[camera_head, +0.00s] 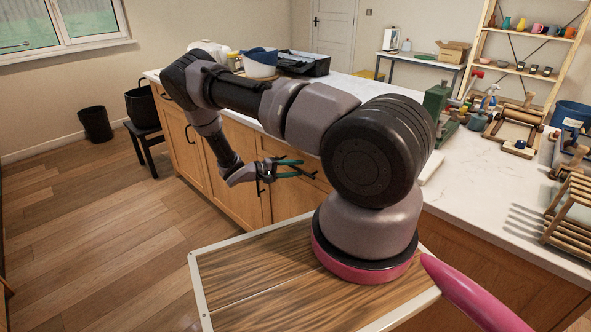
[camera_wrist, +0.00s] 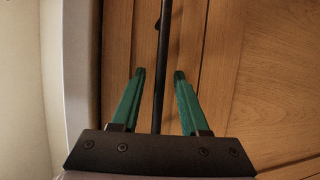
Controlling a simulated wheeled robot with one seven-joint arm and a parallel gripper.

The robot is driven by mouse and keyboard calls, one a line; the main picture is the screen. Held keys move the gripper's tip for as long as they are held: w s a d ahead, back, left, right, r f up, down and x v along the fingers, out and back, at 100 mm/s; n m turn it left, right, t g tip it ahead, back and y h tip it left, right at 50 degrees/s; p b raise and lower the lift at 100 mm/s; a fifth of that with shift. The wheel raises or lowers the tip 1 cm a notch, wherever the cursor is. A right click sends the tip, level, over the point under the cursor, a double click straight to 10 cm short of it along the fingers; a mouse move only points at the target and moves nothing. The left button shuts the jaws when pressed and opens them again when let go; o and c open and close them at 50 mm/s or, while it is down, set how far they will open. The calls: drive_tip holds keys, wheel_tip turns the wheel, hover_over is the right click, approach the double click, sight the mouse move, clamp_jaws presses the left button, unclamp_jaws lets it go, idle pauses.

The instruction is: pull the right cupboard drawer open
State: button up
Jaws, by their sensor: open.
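The wooden cupboard's right drawer front (camera_head: 290,196) shows behind my gripper in the head view and looks shut. My gripper (camera_head: 302,168) has green fingers spread apart in front of it, near a dark bar handle (camera_head: 312,174). In the wrist view the two fingertips of my gripper (camera_wrist: 160,74) point at the wood. A long dark bar handle (camera_wrist: 163,45) runs between the fingers, one finger on each side, with gaps to both. How deep the bar sits between the fingers is hard to tell. The drawer's right part is hidden behind my arm.
Cupboard doors (camera_head: 215,172) with dark handles lie left of my gripper. The white countertop (camera_head: 465,165) above carries pottery tools, a blue-and-white bowl (camera_head: 260,64) and a black tray (camera_head: 303,62). A black stool (camera_head: 146,140) and bin (camera_head: 95,124) stand left. The wooden floor (camera_head: 120,235) before the cupboard is clear.

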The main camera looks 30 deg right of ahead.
drive_tip(key=shift+d, duration=0.1)
clamp_jaws()
idle(1.4)
